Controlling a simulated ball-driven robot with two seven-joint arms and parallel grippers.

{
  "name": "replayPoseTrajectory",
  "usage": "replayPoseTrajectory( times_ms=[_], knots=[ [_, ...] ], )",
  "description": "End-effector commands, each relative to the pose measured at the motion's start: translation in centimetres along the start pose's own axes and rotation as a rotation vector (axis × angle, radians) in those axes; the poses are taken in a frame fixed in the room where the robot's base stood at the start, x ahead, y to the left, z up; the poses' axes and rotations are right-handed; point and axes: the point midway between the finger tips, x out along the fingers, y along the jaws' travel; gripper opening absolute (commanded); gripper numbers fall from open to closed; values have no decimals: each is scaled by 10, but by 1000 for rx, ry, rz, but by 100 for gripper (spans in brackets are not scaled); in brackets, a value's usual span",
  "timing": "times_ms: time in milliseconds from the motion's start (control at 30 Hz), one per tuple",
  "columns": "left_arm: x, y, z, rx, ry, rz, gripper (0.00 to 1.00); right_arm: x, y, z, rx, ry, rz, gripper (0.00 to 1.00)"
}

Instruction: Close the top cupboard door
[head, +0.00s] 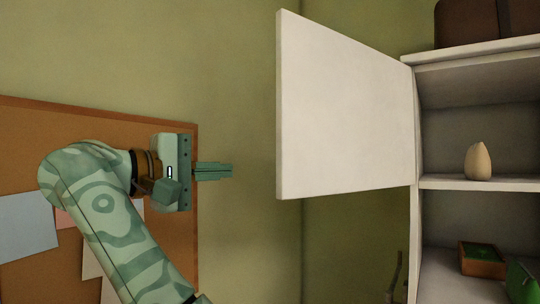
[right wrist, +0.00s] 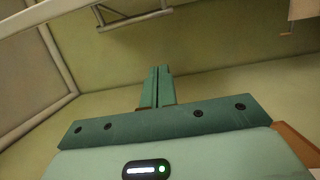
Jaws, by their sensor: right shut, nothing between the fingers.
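The top cupboard door (head: 345,115) is a flat, pale white panel. It stands wide open, swung out to the left from the left side of the cupboard (head: 414,195). The cupboard's upper compartment is open to view. My right gripper (head: 228,171) is left of the door, pointing right, with a clear gap to the door's free edge. Its fingers are together and empty, and they also show closed in the right wrist view (right wrist: 158,72). My left gripper is not in view.
A pale, egg-shaped object (head: 479,162) stands on the cupboard shelf. A wooden box (head: 481,259) and a green item (head: 521,282) are below. A brown case (head: 485,22) sits on top. A cork board (head: 90,125) hangs behind my arm.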

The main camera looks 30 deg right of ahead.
Motion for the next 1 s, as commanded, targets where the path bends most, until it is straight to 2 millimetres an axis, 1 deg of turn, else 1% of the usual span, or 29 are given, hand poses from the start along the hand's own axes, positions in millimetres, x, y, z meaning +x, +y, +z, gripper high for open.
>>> replayPoseTrajectory(
  times_ms=[67,167,533,567,600,700,800,1000],
  knots=[
    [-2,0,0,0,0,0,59,5,2,1,18,4,-9,0],
    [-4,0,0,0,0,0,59,20,1,1,16,2,-9,0],
    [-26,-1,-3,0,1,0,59,98,3,1,12,-1,-5,0],
    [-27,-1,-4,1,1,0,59,100,2,3,13,4,-5,0],
    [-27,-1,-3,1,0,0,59,94,1,9,14,9,-6,0],
    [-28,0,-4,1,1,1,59,90,0,22,13,6,-7,0],
    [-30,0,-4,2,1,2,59,86,0,31,11,6,-7,0],
    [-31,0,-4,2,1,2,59,85,-1,38,9,3,-7,0]
  ],
)
